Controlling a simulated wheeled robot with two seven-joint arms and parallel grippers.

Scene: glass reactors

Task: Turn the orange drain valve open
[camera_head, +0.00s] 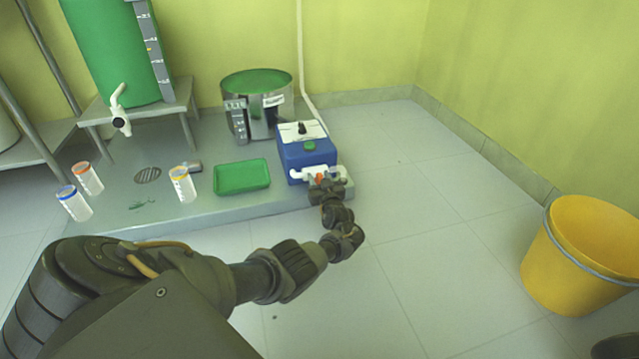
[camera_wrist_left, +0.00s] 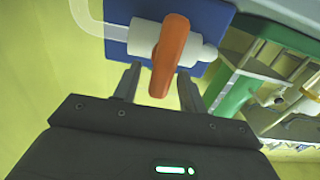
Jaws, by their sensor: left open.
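The orange drain valve handle (camera_wrist_left: 170,56) sits on a white pipe fitting (camera_wrist_left: 144,37) at the front of a blue box (camera_head: 307,153). In the head view the orange handle (camera_head: 319,179) shows small, just past my left gripper (camera_head: 322,186). In the left wrist view my left gripper (camera_wrist_left: 159,88) is open. The handle's free end reaches between its two fingers, with a visible gap on each side. I cannot tell whether a finger touches it. My right gripper is not in view.
The box stands on a low grey platform (camera_head: 230,205) with a green tray (camera_head: 242,177), a steel pot (camera_head: 257,105) and several capped jars. A green tank (camera_head: 110,55) with a white tap stands at the left. A yellow bucket (camera_head: 580,255) stands right; the floor between is clear.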

